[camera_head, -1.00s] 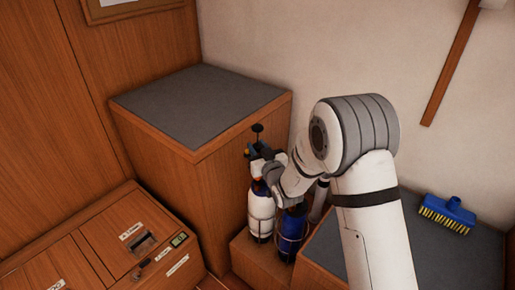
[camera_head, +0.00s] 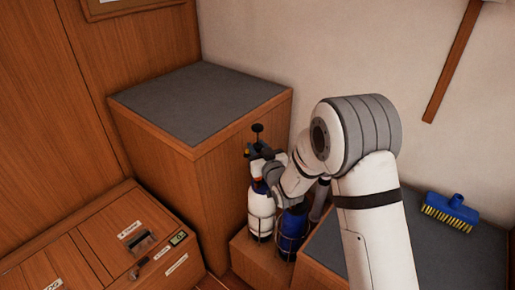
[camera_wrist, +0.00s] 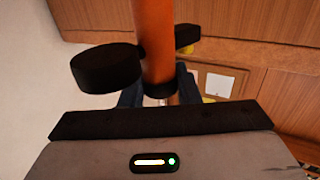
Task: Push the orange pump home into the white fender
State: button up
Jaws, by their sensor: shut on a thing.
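The white fender (camera_head: 261,212) with a dark blue top stands upright in a wire holder on a low wooden ledge, left of a blue fender (camera_head: 292,226). My gripper (camera_head: 262,157) is above the white fender's top. In the wrist view, my gripper (camera_wrist: 160,94) is shut on the orange pump (camera_wrist: 155,35), whose orange barrel rises between the fingers with black parts on both sides. In the head view, the pump's black knob (camera_head: 257,128) stands above my gripper. My gripper hides the joint between pump and fender, so I cannot tell how far in the pump sits.
A tall wooden cabinet with a grey top (camera_head: 195,100) stands close behind and left. A blue brush (camera_head: 450,211) lies on a grey-topped bench (camera_head: 400,265) to the right. A low wooden locker (camera_head: 110,240) is at the lower left. The pale wall is behind.

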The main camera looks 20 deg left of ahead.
dwell(0.3)
jog(key=o, duration=1.1)
jog(key=shift+d, duration=0.1)
jog(key=v, duration=0.7)
jog(key=shift+s+d, duration=0.2)
jog(key=shift+s, duration=0.1)
